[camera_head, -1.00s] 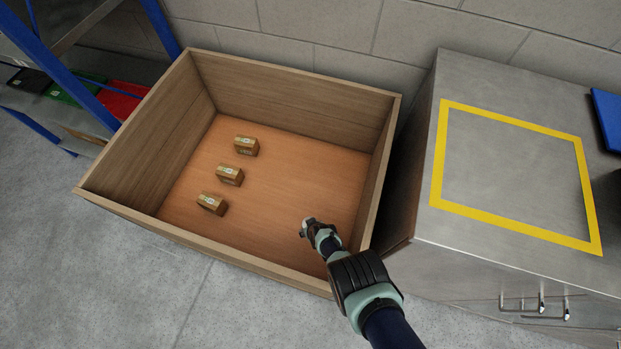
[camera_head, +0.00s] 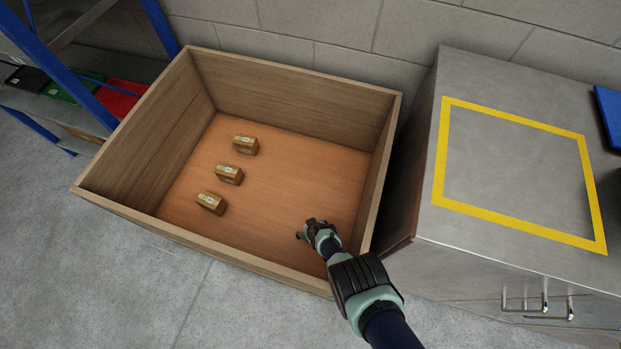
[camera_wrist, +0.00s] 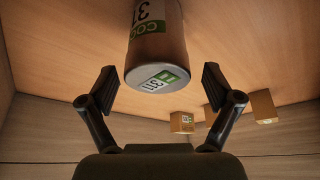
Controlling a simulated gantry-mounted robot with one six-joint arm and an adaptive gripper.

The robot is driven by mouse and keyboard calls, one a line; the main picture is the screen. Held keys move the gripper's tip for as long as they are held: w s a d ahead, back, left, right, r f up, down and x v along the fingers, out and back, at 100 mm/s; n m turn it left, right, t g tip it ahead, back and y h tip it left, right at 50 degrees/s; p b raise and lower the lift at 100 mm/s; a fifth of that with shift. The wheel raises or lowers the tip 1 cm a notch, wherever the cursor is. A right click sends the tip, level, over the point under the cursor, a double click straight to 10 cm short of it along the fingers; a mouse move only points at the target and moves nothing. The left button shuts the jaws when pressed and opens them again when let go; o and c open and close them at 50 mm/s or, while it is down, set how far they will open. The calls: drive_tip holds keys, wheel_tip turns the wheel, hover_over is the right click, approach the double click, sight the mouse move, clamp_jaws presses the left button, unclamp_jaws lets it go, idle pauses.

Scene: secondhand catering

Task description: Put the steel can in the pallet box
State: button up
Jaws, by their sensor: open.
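The steel can (camera_wrist: 157,45) is a grey cylinder with a green-and-white label, seen in the wrist view. Its labelled end faces the camera, and its other end runs out of the picture at the top. My gripper (camera_wrist: 159,82) is open, with one finger on each side of the can and a visible gap on both sides. In the head view my gripper (camera_head: 311,232) is inside the wooden pallet box (camera_head: 295,72), near its front right corner. I cannot make out the can there. Whether its far end touches the box floor is hidden.
A steel cabinet (camera_head: 480,65) with a yellow taped square stands right. A blue-framed shelf (camera_head: 65,65) stands left. The box's middle is clear.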

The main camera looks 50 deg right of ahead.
drive_tip(key=p+v, duration=1.3)
drive_tip(key=p, duration=0.2)
drive_tip(key=shift+w+r, duration=0.2)
drive_tip(key=shift+d, duration=0.1)
